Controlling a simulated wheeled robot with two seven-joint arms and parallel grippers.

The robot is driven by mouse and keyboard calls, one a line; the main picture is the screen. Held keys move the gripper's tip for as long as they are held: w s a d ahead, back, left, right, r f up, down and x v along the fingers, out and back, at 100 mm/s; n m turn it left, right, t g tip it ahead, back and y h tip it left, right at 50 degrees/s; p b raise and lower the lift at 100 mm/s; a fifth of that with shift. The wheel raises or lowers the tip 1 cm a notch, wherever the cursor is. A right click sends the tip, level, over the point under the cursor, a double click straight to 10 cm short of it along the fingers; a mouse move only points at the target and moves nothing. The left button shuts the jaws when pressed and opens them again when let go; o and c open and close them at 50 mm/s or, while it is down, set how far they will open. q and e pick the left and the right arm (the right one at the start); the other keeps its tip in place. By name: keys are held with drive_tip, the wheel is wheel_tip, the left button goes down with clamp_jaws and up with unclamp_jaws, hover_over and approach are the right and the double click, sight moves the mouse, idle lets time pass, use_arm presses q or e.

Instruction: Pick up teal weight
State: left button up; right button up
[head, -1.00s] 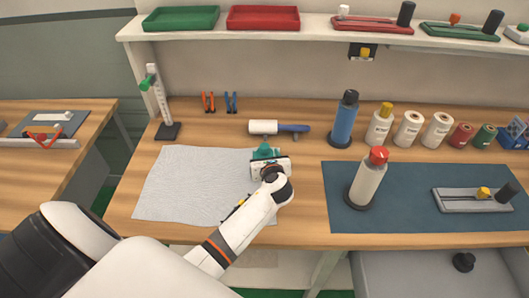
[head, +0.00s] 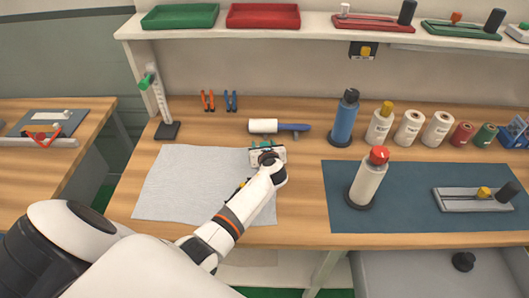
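My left gripper (head: 266,150) is over the top right part of the pale quilted sheet, seen from behind, with its wrist and palm covering the fingers. The teal weight is almost wholly hidden behind this gripper; at most a small dark teal sliver shows at its far edge. I cannot tell whether the fingers are around the weight or touching it, nor whether they are open or shut. My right gripper is out of view.
The pale sheet (head: 180,190) lies flat on the wooden bench. A white roller with a blue handle (head: 264,126) lies just behind the gripper. A red-capped bottle (head: 368,180) stands on the blue mat (head: 410,215) to the right. A height gauge (head: 160,100) stands back left.

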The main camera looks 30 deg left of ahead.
use_arm(q)
clamp_jaws()
drive_tip(key=shift+r, duration=0.15)
